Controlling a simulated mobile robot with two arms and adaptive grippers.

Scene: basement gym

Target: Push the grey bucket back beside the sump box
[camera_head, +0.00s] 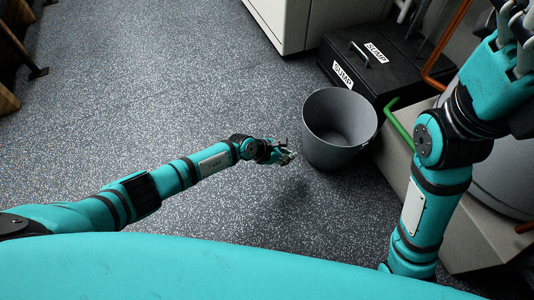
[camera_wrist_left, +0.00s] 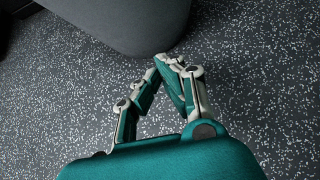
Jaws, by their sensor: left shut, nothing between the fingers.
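The grey bucket (camera_head: 322,150) stands upright on the speckled floor and looks empty. The black sump box (camera_head: 385,84), with white SUMP labels and a handle on its lid, is just behind it to the upper right. My left gripper (camera_head: 290,157) is shut and empty, low at the bucket's left side. In the left wrist view its fingertips (camera_wrist_left: 168,60) meet close to the lower wall of the bucket (camera_wrist_left: 125,22); I cannot tell whether they touch it. My right gripper (camera_head: 515,35) is raised at the upper right, partly cut off, its fingers unclear.
A white cabinet (camera_head: 285,22) stands behind, left of the sump box. A green pipe (camera_head: 398,122) and a pale plinth (camera_head: 425,185) are right of the bucket. An orange pipe (camera_head: 445,50) rises behind. The floor (camera_head: 150,100) to the left is clear.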

